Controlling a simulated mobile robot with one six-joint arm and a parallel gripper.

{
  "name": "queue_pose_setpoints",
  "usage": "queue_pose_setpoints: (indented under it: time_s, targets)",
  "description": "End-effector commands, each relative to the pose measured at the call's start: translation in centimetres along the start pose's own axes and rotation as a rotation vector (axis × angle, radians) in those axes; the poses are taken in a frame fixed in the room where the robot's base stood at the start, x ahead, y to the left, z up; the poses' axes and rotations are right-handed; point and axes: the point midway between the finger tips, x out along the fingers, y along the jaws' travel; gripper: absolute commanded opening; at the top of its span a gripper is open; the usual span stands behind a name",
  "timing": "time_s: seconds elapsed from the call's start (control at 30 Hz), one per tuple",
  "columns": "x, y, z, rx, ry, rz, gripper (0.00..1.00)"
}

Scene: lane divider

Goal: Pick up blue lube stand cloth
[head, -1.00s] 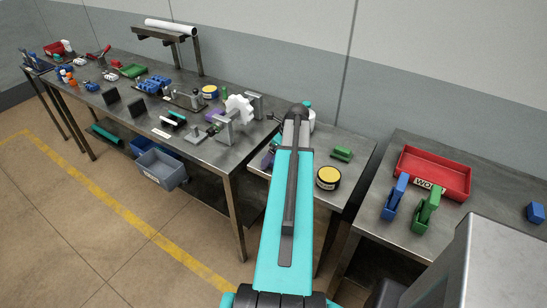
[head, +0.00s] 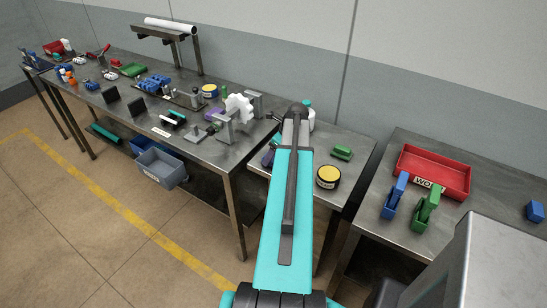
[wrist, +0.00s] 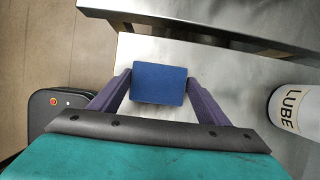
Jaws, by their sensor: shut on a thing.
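The blue cloth (wrist: 159,84) shows in the wrist view as a flat blue block between my gripper's two purple fingers. My gripper (wrist: 157,90) is shut on it, with a finger against each side. The metal stand top lies below it; I cannot tell whether the cloth touches it. A white bottle marked LUBE (wrist: 293,110) stands to the right in the wrist view. In the head view my teal arm hides the cloth and most of the gripper, and the bottle (head: 309,120) shows partly behind the arm.
A yellow-topped tin (head: 328,177) and a green block (head: 342,153) stand on the small table right of my arm. A red tray (head: 433,173) and blue and green holders stand on the right table. A long cluttered bench (head: 210,150) is at left.

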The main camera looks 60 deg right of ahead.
Motion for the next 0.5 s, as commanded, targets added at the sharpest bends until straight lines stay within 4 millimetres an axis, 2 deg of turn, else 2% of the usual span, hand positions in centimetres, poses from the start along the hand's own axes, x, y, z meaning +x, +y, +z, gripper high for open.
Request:
queue_pose_setpoints:
  time_s: [0.27, 0.5]
  targets:
    - [-0.2, 0.0, 0.1, 0.0, 0.0, -0.001, 0.48]
    - [-1.4, 0.0, 0.6, -0.001, -0.001, -0.001, 0.48]
